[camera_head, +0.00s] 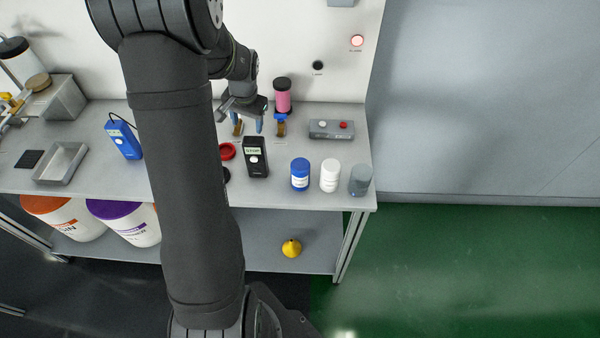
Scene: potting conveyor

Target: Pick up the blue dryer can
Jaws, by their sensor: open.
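A blue can (300,175) with a blue lid and a pale label stands upright on the grey bench near its front edge, right of the middle. My gripper (248,126) hangs over the back part of the bench, behind and to the left of the blue can and apart from it. Its fingers are open and nothing shows between them. My arm comes down across the left middle of the view and hides part of the bench.
A white bottle (330,176) and a grey jar (360,180) stand right of the can. A black meter (255,157) stands to its left. Behind are a pink cylinder (283,97) and a button box (331,129). A blue meter (123,138) and metal tray (61,163) are left.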

